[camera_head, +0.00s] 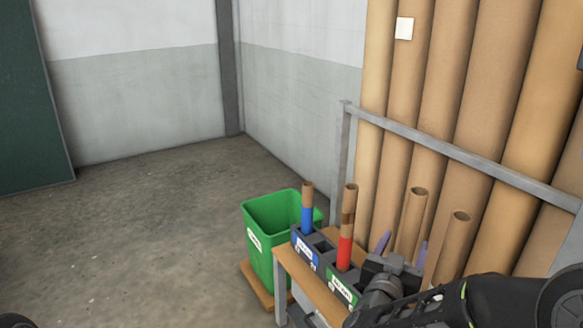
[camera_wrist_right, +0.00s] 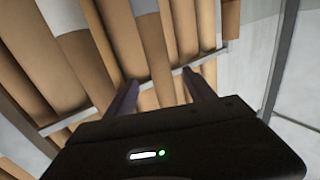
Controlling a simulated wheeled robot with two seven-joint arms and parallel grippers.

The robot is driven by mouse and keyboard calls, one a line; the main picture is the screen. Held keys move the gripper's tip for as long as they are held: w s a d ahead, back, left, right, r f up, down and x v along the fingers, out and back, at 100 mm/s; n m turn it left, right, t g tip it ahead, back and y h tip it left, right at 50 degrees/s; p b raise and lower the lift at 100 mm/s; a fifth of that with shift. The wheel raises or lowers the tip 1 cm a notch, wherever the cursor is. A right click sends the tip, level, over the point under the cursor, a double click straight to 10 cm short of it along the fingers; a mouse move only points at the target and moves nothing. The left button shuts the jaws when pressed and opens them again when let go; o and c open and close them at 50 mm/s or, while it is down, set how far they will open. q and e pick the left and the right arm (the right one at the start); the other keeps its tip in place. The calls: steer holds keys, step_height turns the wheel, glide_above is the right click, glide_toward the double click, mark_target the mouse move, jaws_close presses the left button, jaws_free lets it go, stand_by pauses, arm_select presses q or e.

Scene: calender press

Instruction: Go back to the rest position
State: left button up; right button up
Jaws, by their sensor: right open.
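My right gripper (camera_head: 402,247) is at the lower right of the head view, over the right part of a small wooden stand. Its two purplish fingers are apart, with nothing visible between them. In the right wrist view, the open fingers (camera_wrist_right: 162,90) point toward a metal rail and tall brown rolls, and the space between them is empty. My right arm comes in from the lower right and hides part of the stand. My left gripper is not in view.
The wooden stand (camera_head: 309,287) carries grey holders with a blue-banded tube (camera_head: 307,215) and a red-banded tube (camera_head: 345,250). Plain cardboard tubes (camera_head: 412,215) stand close to my right gripper. A green bin (camera_head: 262,256) is left of the stand. Large rolls (camera_head: 447,75) lean behind a rail (camera_head: 440,147). Floor at left is clear.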

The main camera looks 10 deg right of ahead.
steer(key=w+a+f+n+y, duration=0.2)
steer(key=w+a+f+y, duration=0.3)
steer(key=a+f+y, duration=0.4)
steer(key=s+a+f+n+g+y, duration=0.25)
steer(key=a+f, duration=0.35)
steer(key=f, duration=0.3)
steer(key=s+a+f+n+g+y, duration=0.1)
steer(key=s+a+f+y, duration=0.15)
steer(key=a+f, duration=0.45)
steer(key=s+a+f+n+g+y, duration=0.1)
steer(key=s+a+f+g, duration=0.3)
steer(key=s+f, duration=0.6)
steer(key=s+a+f+n+g+y, duration=0.15)
steer(key=s+a+f+g, duration=0.3)
steer(key=s+f, duration=0.65)
step_height(320, 180, up, 17)
steer(key=s+m+p, duration=0.1)
steer(key=s+p, duration=0.1)
steer(key=p, duration=1.2)
steer(key=shift+p, duration=0.4)
steer(key=shift+c, duration=0.4)
